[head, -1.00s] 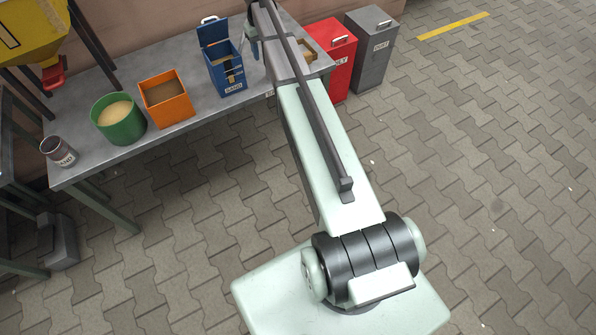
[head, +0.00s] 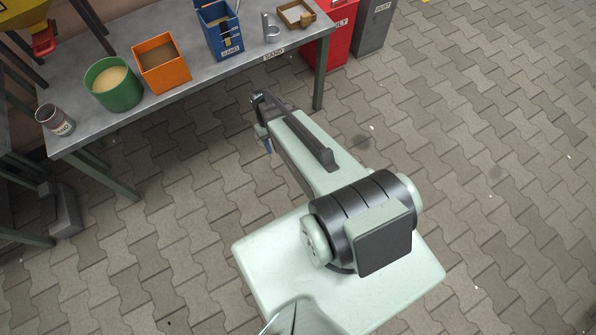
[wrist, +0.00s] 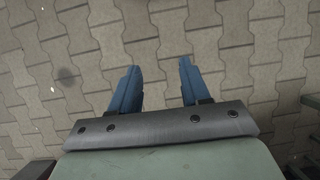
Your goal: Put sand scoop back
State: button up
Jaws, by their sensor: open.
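No sand scoop can be clearly made out in these frames. A blue box (head: 213,42) labelled SAND stands on the table, with tan and dark parts at its front. A small grey upright piece (head: 268,30) stands right of it, behind a SAND label on the table edge; I cannot tell whether it is a scoop or a holder. My gripper (head: 265,143) is in front of the table, over the paving and pointing down. In the wrist view its two blue fingers (wrist: 157,86) are apart, with only paving between them.
The grey table (head: 210,75) also bears a tin (head: 57,121), a green tub (head: 117,90), an orange bin (head: 164,69) and a wooden tray (head: 283,20). A red bin (head: 332,38) and a grey bin (head: 372,28) stand beyond its right end. The paving at right is clear.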

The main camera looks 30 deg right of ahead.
jog(key=s+a+f+g, duration=0.1)
jog(key=s+a+f, duration=0.1)
jog(key=s, duration=1)
jog(key=s+a+f+g, duration=0.1)
jog(key=s+a+f, duration=0.1)
jog(key=s, duration=1)
jog(key=shift+f, duration=0.55)
